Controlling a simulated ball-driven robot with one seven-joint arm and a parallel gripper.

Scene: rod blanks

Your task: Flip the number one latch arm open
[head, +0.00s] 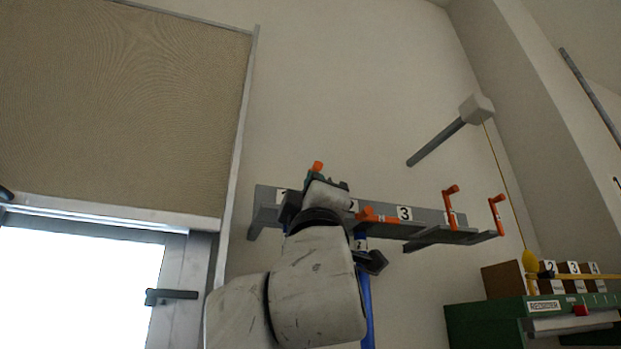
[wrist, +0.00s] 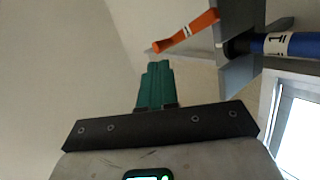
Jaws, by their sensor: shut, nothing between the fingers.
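The number one latch arm (wrist: 185,32) is an orange bar with a white band in the wrist view. It reaches out to the left from a grey bracket (wrist: 240,45), beside a blue rod (wrist: 302,44) labelled 1. In the head view its orange tip (head: 317,166) shows just above my gripper (head: 316,177); the rest is hidden. My gripper's teal fingers (wrist: 158,65) are shut together and empty. Their tips are close to the free end of the latch arm; I cannot tell if they touch.
A grey rail (head: 265,211) with number plates runs along the wall. Another orange arm (head: 375,216) lies along it, and two more (head: 450,205) (head: 496,213) stand up at right. A green cabinet (head: 485,322) stands at lower right, a window (head: 75,290) at lower left.

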